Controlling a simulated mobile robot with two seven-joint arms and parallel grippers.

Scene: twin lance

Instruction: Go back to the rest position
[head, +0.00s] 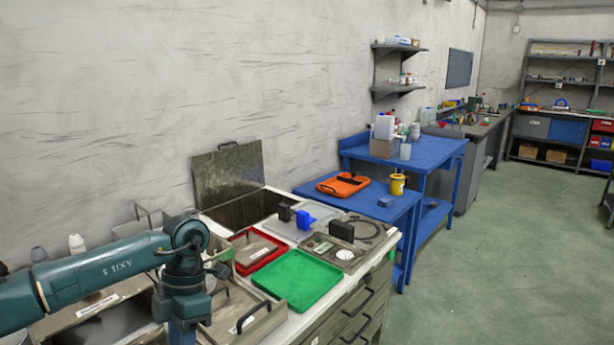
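My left arm comes in from the left, teal with "AXIS 5" lettering. It bends down at the wrist and runs out through the bottom edge, so its gripper is out of the picture. My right arm and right gripper do not show. Below and beyond the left arm is a white-topped counter (334,293) with a green tray (298,282) and a red tray (262,250).
An open basin with a raised lid (228,172) stands against the wall. A blue table (388,209) holds an orange tray (343,185) and a yellow can (397,184). Shelving (556,80) stands at the back right. The green floor (500,260) at the right is clear.

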